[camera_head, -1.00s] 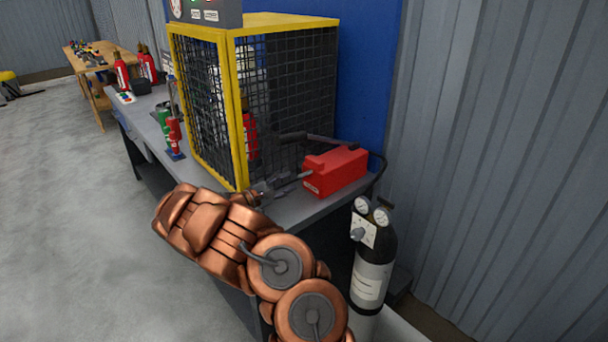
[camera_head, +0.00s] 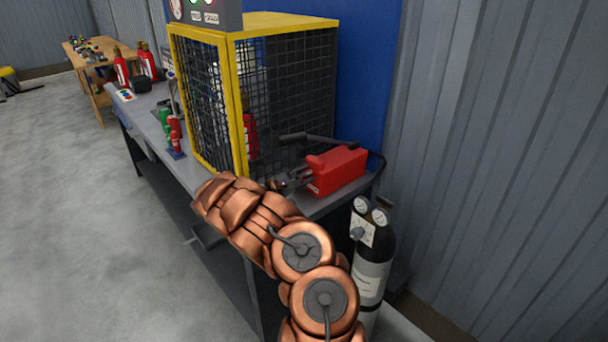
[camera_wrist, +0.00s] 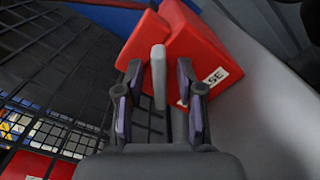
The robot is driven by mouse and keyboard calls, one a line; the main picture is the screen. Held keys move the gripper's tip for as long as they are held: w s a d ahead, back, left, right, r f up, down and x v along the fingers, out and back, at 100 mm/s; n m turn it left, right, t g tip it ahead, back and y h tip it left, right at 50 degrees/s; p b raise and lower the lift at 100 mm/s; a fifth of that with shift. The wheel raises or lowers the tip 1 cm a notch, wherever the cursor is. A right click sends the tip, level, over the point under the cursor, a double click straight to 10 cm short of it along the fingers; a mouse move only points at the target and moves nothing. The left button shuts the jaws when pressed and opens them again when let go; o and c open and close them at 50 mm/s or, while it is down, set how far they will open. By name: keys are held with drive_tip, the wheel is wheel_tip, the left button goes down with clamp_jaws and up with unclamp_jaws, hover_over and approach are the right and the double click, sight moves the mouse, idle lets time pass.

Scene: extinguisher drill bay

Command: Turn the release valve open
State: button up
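The release valve is a red box (camera_head: 337,172) on the near end of the grey bench, beside the mesh cage. In the wrist view the red box (camera_wrist: 205,45) carries a white label ending in "SE". A light grey lever (camera_wrist: 158,72) stands in front of it. My gripper (camera_wrist: 160,90) is open, with one finger on each side of the lever and visible gaps between. In the head view my gripper (camera_head: 283,183) is at the left face of the box, partly hidden by my copper-coloured arm.
A yellow-framed mesh cage (camera_head: 238,100) stands just left of the box. A dark bar (camera_head: 310,138) runs above the box. Open floor (camera_head: 80,210) lies to the left.

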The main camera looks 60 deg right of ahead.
drive_tip(key=shift+c, duration=0.3)
clamp_jaws()
drive_tip(key=shift+f+b, duration=0.15)
drive_tip(key=shift+b, duration=0.25)
drive_tip(key=shift+n+b, duration=0.4)
drive_tip(key=shift+b, duration=0.15)
drive_tip(key=shift+f+n+b, duration=0.1)
drive_tip(key=shift+n+b, duration=0.4)
drive_tip(key=shift+b, duration=0.4)
drive_tip(key=shift+r+n+b, duration=0.2)
drive_tip(key=shift+n+b, duration=0.4)
drive_tip(key=shift+n, duration=0.5)
